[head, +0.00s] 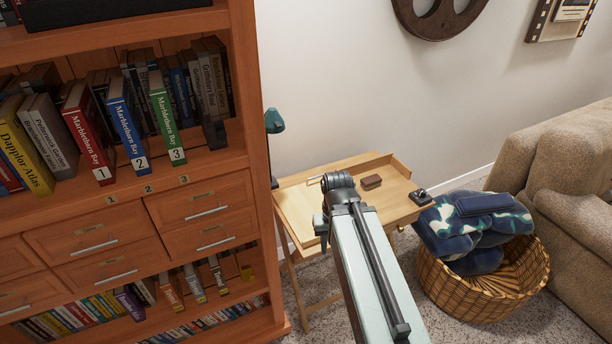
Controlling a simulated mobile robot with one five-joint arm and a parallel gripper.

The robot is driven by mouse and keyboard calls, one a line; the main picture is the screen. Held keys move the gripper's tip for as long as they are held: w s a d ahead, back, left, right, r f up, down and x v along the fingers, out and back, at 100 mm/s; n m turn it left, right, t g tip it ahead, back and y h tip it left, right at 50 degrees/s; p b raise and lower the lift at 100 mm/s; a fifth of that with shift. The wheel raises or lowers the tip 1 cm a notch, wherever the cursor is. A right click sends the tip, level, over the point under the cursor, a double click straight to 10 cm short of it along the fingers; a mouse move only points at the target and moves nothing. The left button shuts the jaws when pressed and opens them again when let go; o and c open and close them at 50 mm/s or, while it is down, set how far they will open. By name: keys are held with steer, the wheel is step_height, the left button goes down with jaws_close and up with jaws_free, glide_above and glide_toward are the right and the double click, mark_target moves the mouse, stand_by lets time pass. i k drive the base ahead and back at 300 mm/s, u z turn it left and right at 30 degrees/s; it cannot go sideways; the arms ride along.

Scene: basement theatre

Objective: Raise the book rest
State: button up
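A small light-wood writing desk (398,199) stands against the wall, right of the bookcase. A paler flat panel (296,208) on the left part of its top looks like the book rest; it appears to lie flat, and my arm covers its right side. My arm reaches over the desk from the lower right. My gripper (322,222) is at the arm's far end, over or beside the panel's right part. Its fingers are small and partly hidden by my wrist, so I cannot tell whether they are open or touch the panel.
A tall bookcase (190,215) stands close on the left. A wicker basket (470,293) with blue blankets (462,237) and a beige sofa (575,180) stand on the right.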

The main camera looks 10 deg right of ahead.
mark_target(298, 204)
steer(key=u, duration=0.25)
steer(key=i, duration=1)
steer(key=z, duration=0.05)
